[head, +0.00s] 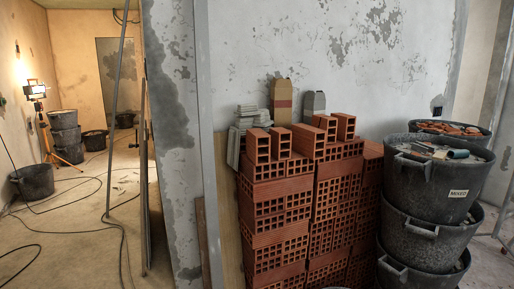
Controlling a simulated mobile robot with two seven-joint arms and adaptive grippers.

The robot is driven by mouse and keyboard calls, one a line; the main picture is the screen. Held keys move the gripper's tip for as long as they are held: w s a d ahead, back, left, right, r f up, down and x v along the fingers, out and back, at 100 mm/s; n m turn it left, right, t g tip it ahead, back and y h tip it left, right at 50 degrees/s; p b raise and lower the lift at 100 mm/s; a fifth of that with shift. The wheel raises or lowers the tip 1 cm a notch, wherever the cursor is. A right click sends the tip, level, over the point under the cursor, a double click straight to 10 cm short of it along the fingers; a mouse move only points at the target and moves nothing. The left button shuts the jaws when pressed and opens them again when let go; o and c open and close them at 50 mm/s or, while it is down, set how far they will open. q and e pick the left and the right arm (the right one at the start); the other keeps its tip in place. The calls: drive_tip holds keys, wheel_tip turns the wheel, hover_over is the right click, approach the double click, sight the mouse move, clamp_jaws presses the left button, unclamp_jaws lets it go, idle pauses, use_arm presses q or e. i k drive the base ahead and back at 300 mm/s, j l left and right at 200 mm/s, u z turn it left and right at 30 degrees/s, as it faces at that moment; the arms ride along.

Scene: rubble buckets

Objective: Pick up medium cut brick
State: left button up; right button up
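Several short cut pieces of orange hollow brick stand on top of a tall stack of hollow bricks (275,225) against the wall. In the front row are a left piece (258,146), a smaller middle piece (281,143) and a wider right piece (308,141). Behind them to the right stand two more pieces, one left (326,125) and one right (344,126). They differ in size, and I cannot tell for sure which is the medium cut brick. Neither of my grippers is in the head view.
Stacked black rubble buckets (436,185), the top one labelled, stand right of the bricks. Pale tiles (246,119) and two bags, brown (281,101) and grey (314,105), sit behind. Cables (100,205) cross the left floor near a work lamp (36,90).

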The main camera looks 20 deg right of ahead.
sight(258, 140)
drive_tip(key=u, duration=11.25)
